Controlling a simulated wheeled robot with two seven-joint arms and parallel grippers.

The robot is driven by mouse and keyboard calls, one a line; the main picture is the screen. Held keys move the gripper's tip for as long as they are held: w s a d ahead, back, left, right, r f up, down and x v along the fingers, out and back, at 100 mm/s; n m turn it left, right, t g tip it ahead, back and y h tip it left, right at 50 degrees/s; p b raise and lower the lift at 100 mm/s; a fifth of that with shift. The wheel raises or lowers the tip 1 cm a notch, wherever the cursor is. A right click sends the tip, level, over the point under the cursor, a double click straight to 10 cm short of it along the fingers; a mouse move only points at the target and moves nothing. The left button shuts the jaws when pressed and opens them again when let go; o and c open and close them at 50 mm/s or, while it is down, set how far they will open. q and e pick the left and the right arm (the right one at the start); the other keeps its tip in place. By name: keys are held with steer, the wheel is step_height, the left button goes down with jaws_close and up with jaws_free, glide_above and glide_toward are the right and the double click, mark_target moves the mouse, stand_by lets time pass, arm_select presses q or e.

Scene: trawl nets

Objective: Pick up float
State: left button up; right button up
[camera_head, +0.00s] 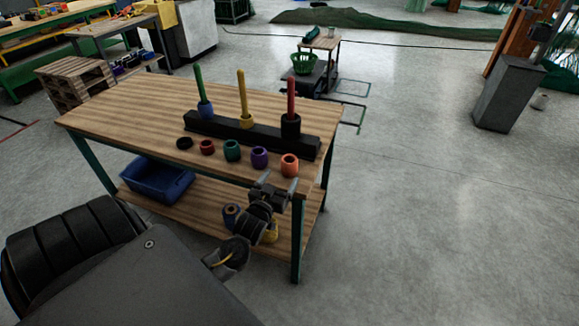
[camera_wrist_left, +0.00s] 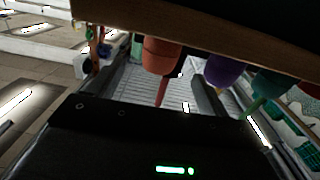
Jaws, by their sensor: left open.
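Several floats stand in a row on the wooden table (camera_head: 130,107): black (camera_head: 184,143), dark red (camera_head: 207,147), teal (camera_head: 232,150), purple (camera_head: 259,157) and orange (camera_head: 289,165). The orange float is nearest my left gripper (camera_head: 278,182), which is open just off the table's front edge. In the left wrist view, which looks upside down, the orange float (camera_wrist_left: 162,52) shows between the two spread fingers, not gripped. The purple float (camera_wrist_left: 222,70) and teal float (camera_wrist_left: 268,84) show to its right. My right gripper is not in view.
Behind the row, a black rack (camera_head: 215,127) holds green, yellow and red pegs carrying blue (camera_head: 205,109), yellow (camera_head: 245,120) and black (camera_head: 290,126) floats. A blue bin (camera_head: 157,180) sits on the lower shelf. Floor right of the table is open.

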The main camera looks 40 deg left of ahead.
mark_target(292, 158)
arm_select(q)
steer(key=x, duration=0.5)
steer(key=shift+w+a+r+p, duration=0.1)
steer(key=shift+w+r+p, duration=0.15)
steer(key=shift+p, duration=0.15)
steer(key=x, duration=0.3)
steer(key=shift+w+a+r+p, duration=0.2)
steer(key=shift+w+p, duration=0.1)
steer(key=shift+p, duration=0.1)
steer(key=shift+w+f, duration=0.1)
steer(key=shift+w, duration=0.3)
steer(key=c, duration=1.1)
steer(key=shift+o, duration=0.2)
